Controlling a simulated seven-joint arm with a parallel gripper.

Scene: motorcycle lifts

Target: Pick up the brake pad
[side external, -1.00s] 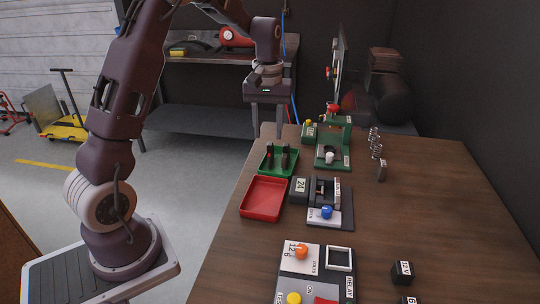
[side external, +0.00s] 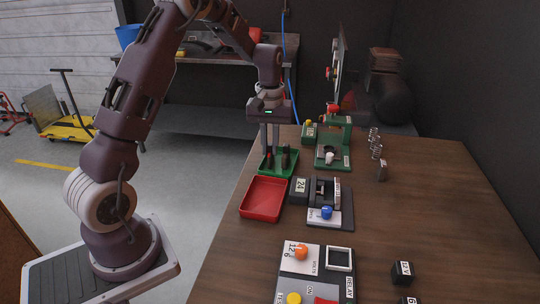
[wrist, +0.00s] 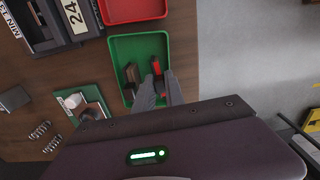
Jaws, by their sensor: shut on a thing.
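A green tray (side external: 290,172) near the table's left edge holds two small upright pad-like pieces; it also shows in the wrist view (wrist: 150,37). One piece is red and black (wrist: 156,67), the other brown and dark (wrist: 132,76). I cannot tell for certain which is the brake pad. My gripper (side external: 269,150) points down into the tray. In the wrist view my gripper (wrist: 159,80) has its fingers on either side of the red-and-black piece, shut on it. The fingers partly hide this piece. The brown piece stands beside them, apart.
A red tray (side external: 263,199) sits in front of the green one. A dark fixture with a blue knob (side external: 327,212) and a small "24" display (side external: 300,186) is to its right. A green stand (side external: 341,149) is behind right. Springs (side external: 375,143) stand farther right. The table's right side is mostly clear.

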